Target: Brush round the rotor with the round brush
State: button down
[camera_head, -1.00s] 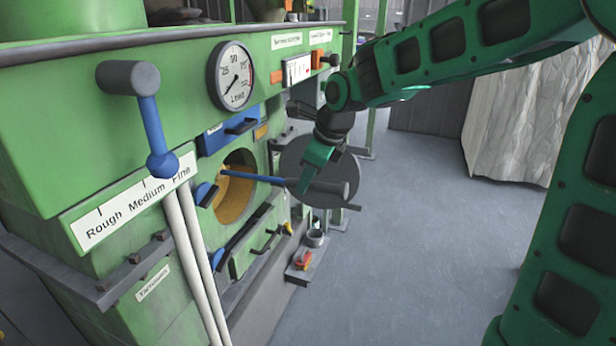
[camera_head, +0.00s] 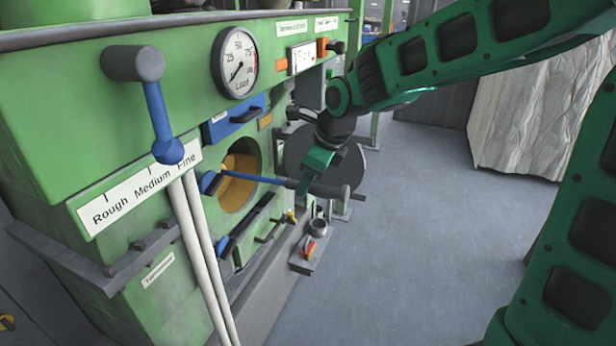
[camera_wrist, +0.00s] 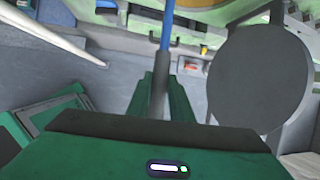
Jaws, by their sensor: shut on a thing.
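My gripper (camera_head: 312,178) is shut on the grey handle (camera_head: 332,190) of a long tool with a blue shaft (camera_head: 262,179), which looks like the round brush. The handle also shows between my green fingers in the wrist view (camera_wrist: 158,95), with the blue shaft (camera_wrist: 167,25) running ahead. The shaft reaches leftward into the round opening (camera_head: 240,192) in the green machine, which has a yellow-tan inside. The brush head is hidden, and I cannot make out the rotor. My gripper is outside the opening, in front of the open grey disc door (camera_head: 345,163).
The green machine (camera_head: 100,120) fills the left, with a load dial (camera_head: 235,62), a blue-knobbed lever (camera_head: 160,115) and two white rods (camera_head: 200,255). A low shelf (camera_head: 303,264) holds a grey cup (camera_head: 319,228) and a red item (camera_head: 309,247). Grey floor is clear to the right.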

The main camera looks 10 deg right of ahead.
jog(key=shift+s+a+f, duration=0.1)
jog(key=shift+f, duration=0.05)
jog(key=shift+s+a+f, duration=0.1)
jog(key=shift+s+f, duration=0.05)
jog(key=shift+f, duration=0.6)
jog(key=shift+s+a+f, duration=0.1)
jog(key=shift+s+f, duration=0.05)
jog(key=shift+f, duration=0.55)
jog(key=shift+f, duration=0.15)
jog(key=f, duration=0.3)
jog(key=shift+w+d, duration=0.2)
jog(key=shift+w, duration=0.15)
